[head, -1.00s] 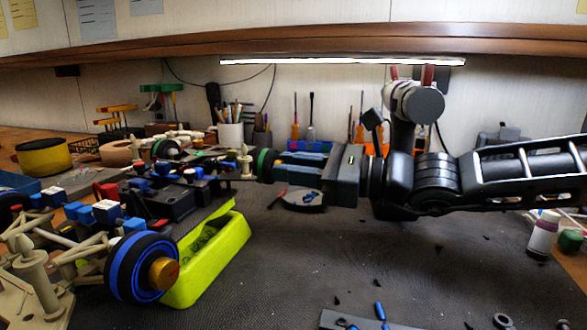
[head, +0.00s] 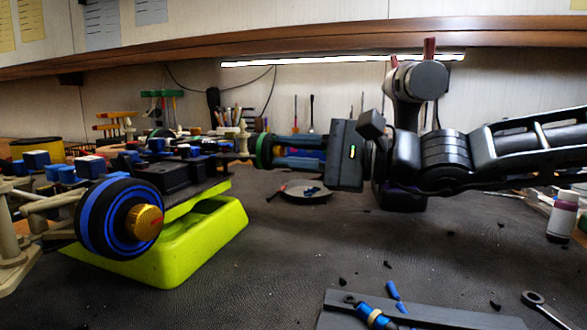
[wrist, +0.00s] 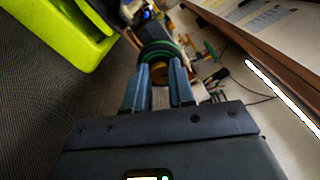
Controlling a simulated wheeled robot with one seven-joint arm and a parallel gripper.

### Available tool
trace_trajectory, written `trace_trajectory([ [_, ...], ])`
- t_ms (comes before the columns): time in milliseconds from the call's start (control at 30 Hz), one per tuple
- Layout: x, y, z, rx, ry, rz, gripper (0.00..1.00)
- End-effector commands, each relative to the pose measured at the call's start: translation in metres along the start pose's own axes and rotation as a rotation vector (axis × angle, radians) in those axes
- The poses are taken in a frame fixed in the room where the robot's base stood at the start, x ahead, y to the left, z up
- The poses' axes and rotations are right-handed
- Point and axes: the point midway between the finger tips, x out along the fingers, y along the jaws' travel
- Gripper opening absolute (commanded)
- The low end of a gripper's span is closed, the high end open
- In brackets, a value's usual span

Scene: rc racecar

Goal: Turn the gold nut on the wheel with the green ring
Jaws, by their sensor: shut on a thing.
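The wheel with the green ring (head: 262,150) is on the far side of the car and is seen nearly edge-on in the head view. It shows ahead of my fingers in the wrist view (wrist: 160,48). The gold nut (wrist: 160,73) is between my fingertips, facing my gripper. My gripper (head: 277,152) points left at this wheel and is shut on the nut, with one finger on each side in the wrist view. In the head view the fingers hide the nut.
A nearer wheel with blue rings (head: 105,218) carries another gold nut (head: 144,222). The car rests on a lime green stand (head: 190,240). A small round dish (head: 303,192) lies below my gripper. A grey tray with tools (head: 420,315) is at the front. The mat between is mostly clear.

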Motion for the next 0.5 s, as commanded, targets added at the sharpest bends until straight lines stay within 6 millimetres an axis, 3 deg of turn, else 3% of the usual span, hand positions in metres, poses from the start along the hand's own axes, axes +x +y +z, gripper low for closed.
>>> trace_trajectory([
  [500,0.0000,0.0039,-0.0012,-0.384,0.000,0.001,0.00],
])
